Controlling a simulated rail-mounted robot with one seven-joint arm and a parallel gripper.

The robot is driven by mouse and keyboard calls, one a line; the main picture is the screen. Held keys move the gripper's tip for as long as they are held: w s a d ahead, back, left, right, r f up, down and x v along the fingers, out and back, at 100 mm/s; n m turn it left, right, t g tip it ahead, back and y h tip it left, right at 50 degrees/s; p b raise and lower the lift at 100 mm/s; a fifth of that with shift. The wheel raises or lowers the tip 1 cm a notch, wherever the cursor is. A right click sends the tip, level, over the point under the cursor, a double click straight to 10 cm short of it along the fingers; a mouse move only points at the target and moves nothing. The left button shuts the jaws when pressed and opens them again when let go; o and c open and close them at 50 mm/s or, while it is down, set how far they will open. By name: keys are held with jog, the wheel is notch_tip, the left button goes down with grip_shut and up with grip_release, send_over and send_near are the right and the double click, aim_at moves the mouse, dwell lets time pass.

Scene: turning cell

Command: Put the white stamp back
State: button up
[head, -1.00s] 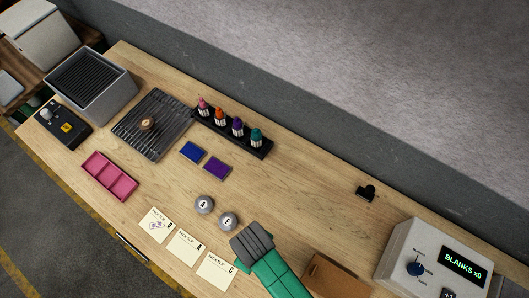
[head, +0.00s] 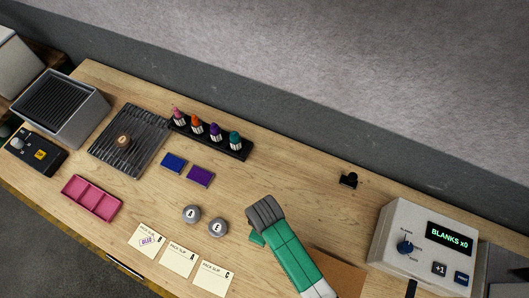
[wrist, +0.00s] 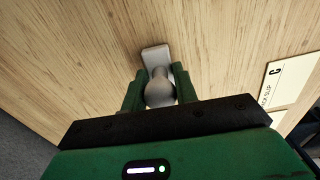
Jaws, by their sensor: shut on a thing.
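The white stamp (wrist: 156,56), pale grey-white with a blocky base and a round knob, is between the two green fingers of my gripper (wrist: 156,84) in the wrist view. My gripper is shut on its knob. Bare wood lies beyond its base; I cannot tell whether it touches the table. In the head view my green and grey arm covers the stamp, and only a green corner of my gripper (head: 257,239) shows. Slip B (head: 147,240) carries a purple print.
Slip A (head: 179,260) and slip C (head: 211,279) lie along the front. Ink pads, blue (head: 173,163) and purple (head: 200,177), a pink tray (head: 92,198), a bottle rack (head: 235,153) and a ribbed grey plate (head: 130,145) are left. The blanks box (head: 402,245) stands right.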

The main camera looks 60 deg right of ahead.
jog(key=shift+f, duration=0.1)
jog(key=o, duration=0.8)
notch_tip(320, 180, up, 12)
jog(key=shift+r+p, duration=0.15)
jog(key=shift+p, duration=0.35)
